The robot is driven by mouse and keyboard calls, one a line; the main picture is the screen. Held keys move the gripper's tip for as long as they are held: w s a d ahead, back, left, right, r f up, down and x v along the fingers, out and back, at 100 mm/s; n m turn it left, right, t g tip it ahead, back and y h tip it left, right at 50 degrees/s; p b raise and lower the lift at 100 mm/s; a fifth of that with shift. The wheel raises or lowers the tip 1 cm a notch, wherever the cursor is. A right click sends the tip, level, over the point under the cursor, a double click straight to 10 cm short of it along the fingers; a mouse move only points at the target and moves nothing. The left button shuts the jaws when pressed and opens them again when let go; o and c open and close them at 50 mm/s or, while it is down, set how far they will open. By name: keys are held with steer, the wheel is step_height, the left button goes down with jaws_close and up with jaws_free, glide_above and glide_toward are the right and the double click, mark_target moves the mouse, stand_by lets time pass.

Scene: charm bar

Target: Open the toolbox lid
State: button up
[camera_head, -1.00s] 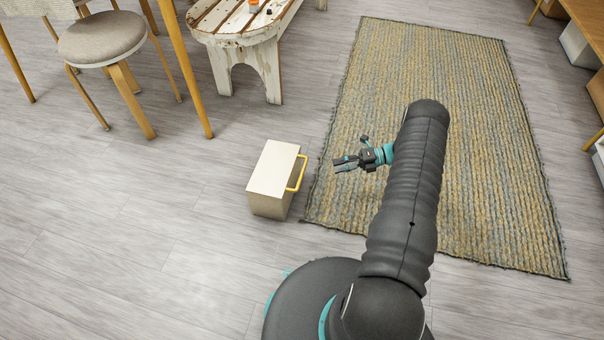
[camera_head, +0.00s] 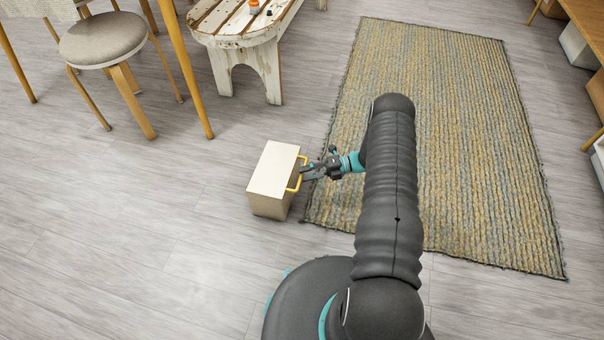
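The toolbox (camera_head: 269,206) is a cream box on the floor, left of my arm. Its pale lid (camera_head: 274,167) lies flat and closed on top. A yellow handle (camera_head: 295,185) stands out from its right side. My gripper (camera_head: 305,172) is at the handle's right side, pointing left. Its fingertips overlap the handle in the picture. The fingers are small here, and I cannot tell whether they touch the handle or close on it.
A woven rug (camera_head: 460,130) lies to the right under my arm. A worn white bench (camera_head: 245,60) and a round stool (camera_head: 102,40) stand behind the toolbox. The grey floor (camera_head: 120,240) to the left and front is clear.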

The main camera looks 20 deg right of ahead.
steer(key=shift+x, duration=1)
steer(key=shift+d, duration=0.1)
jaws_close()
steer(key=shift+r, duration=0.1)
